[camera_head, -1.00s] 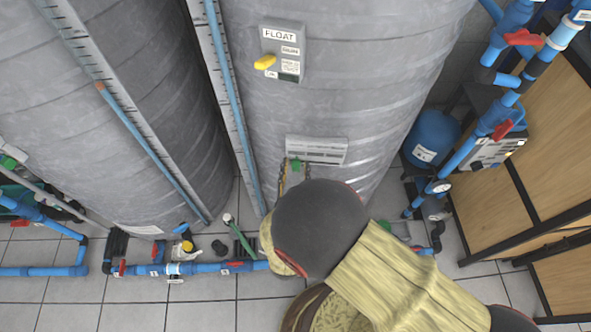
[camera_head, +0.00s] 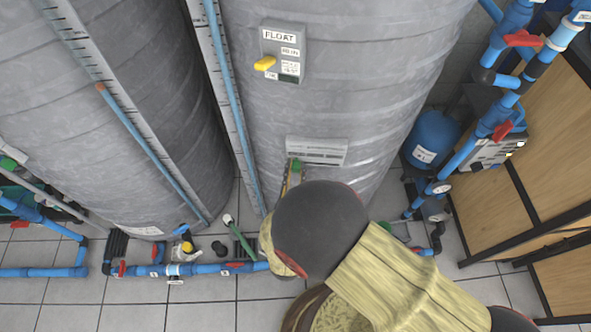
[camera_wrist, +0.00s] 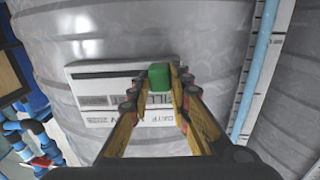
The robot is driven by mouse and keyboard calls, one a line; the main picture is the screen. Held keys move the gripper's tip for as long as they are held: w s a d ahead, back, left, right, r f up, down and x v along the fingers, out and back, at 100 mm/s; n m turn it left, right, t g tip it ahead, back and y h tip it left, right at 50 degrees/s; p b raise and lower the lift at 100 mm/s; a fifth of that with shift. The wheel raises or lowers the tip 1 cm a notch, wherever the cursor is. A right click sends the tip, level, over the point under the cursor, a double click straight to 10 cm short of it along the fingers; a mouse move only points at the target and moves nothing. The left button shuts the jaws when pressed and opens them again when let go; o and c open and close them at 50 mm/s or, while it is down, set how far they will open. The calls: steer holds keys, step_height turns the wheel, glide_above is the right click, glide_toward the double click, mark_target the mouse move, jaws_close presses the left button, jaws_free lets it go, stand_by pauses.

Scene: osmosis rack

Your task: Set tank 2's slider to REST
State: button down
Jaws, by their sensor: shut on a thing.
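A light grey slider plate (camera_head: 325,151) is fixed low on the right-hand grey tank (camera_head: 340,60) in the head view. Its green slider knob (camera_head: 296,165) sits at the plate's left end. In the wrist view the plate (camera_wrist: 95,92) appears turned, with the green knob (camera_wrist: 160,76) at its right end; part of its lettering shows, but I cannot read it all. My gripper (camera_head: 294,171) is shut on the green knob; in the wrist view the fingertips (camera_wrist: 155,88) are at its two sides. The fingers hide part of the plate.
A FLOAT switch box (camera_head: 284,52) with a yellow lever is above the plate. A ruled sight-gauge strip (camera_head: 226,90) runs left of it. Blue pipes (camera_head: 215,268) lie along the floor below, and a blue vessel (camera_head: 430,138) stands to the right.

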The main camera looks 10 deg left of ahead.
stand_by(0.4)
steer(key=d, duration=0.2)
steer(key=d+p, duration=0.1)
steer(key=d, duration=0.2)
steer(key=shift+w+d, duration=0.2)
steer(key=shift+d, duration=0.05)
steer(key=c, duration=1.6)
jaws_free()
steer(key=shift+c, duration=0.2)
steer(key=s, duration=0.7)
steer(key=shift+s+d, duration=0.25)
